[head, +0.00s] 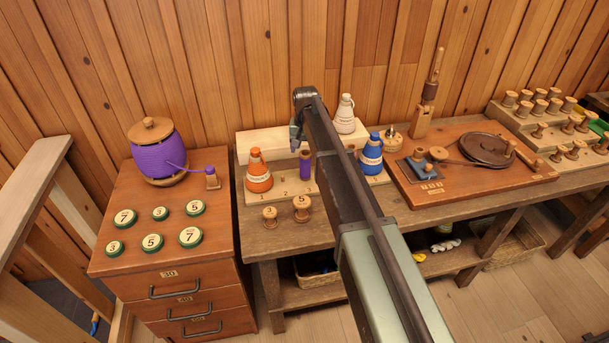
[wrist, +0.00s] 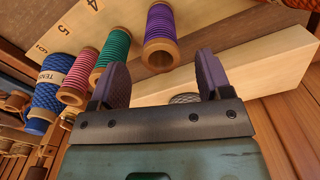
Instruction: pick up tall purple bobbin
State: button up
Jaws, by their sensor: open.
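The tall purple bobbin (head: 306,168) stands upright on the pale numbered wooden rack (head: 270,198), right of an orange cone (head: 258,174). In the wrist view the purple bobbin (wrist: 158,28) shows its purple winding and tan round end, beyond the fingertips and roughly centred between them. My gripper (wrist: 162,75) is open, with two dark fingers apart and nothing between them. In the head view my gripper (head: 296,138) hangs above and slightly behind the bobbin; its fingers are hard to make out there.
Green (wrist: 112,50) and pink (wrist: 78,75) bobbins and a blue labelled one (wrist: 48,95) stand near the purple one. A blue cone (head: 371,153) and white cone (head: 345,115) are on the bench. A large purple spool (head: 158,158) sits on the left cabinet.

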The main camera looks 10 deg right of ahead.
aim_at(305, 160)
notch_tip(305, 160, down, 6)
jog(key=b, duration=0.5)
jog(key=shift+f, duration=0.15)
jog(key=shift+r, duration=0.25)
jog(key=c, duration=1)
